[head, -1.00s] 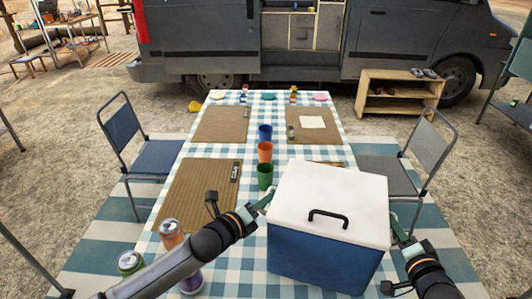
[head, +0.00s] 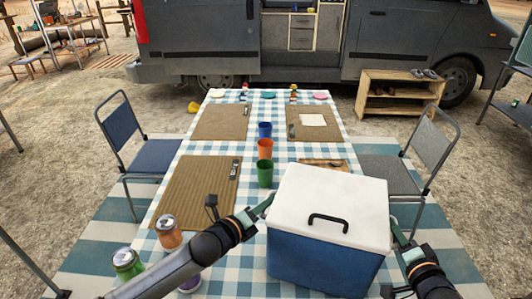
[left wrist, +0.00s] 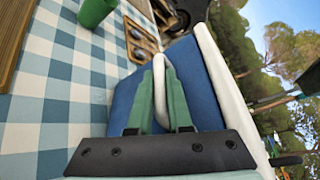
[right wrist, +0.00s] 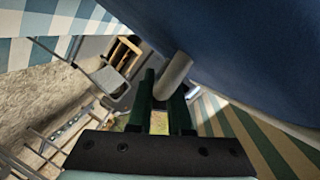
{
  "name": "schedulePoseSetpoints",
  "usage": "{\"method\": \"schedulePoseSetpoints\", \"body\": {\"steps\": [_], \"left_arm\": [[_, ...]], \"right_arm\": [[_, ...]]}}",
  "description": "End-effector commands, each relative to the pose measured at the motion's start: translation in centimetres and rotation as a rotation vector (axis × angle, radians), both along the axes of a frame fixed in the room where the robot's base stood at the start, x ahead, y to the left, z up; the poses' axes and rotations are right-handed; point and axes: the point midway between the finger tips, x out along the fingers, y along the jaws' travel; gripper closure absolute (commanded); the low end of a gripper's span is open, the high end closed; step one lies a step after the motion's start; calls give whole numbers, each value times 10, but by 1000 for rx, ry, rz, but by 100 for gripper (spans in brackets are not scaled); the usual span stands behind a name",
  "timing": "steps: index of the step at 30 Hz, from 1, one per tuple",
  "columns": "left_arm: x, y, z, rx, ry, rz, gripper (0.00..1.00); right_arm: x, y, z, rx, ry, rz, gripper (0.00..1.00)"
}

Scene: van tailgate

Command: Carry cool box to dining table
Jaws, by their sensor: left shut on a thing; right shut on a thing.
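The cool box (head: 325,245) is blue with a white lid and a black top handle. It is at the near right end of the dining table (head: 250,245), which has a blue-and-white checked cloth. I cannot tell whether its base touches the cloth. My left gripper (head: 266,205) is shut on a pale side handle of the cool box, seen in the left wrist view (left wrist: 160,88). My right gripper (head: 398,232) is at the opposite side, shut on the other side handle (right wrist: 173,75). The far and lower sides of the box are hidden.
Green (head: 265,173), orange (head: 265,148) and blue (head: 264,130) cups stand in a row behind the box. Cans (head: 168,232) stand at the near left. Brown placemats (head: 200,190) cover the left side. Chairs (head: 140,150) flank the table; a grey van (head: 230,45) is beyond.

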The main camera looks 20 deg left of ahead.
Motion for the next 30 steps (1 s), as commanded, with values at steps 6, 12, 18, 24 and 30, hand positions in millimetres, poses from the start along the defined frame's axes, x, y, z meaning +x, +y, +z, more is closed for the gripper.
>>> {"method": "schedulePoseSetpoints", "body": {"steps": [6, 12, 18, 24, 30], "left_arm": [[1, 0, -7, -2, -12, -2, 100], [0, 0, -13, 2, -1, 0, 70], [0, 0, -13, 1, 0, 0, 53], [0, 0, -13, 0, 0, 0, 53], [-12, 5, -11, 1, 0, 0, 53]], "right_arm": [[2, -1, -8, 2, -9, -3, 100], [0, -2, -14, -1, 2, -4, 70], [0, -1, -13, -1, 1, -2, 52], [0, 0, -13, 0, 1, -1, 52], [0, 0, -13, 0, 0, 0, 52]]}}
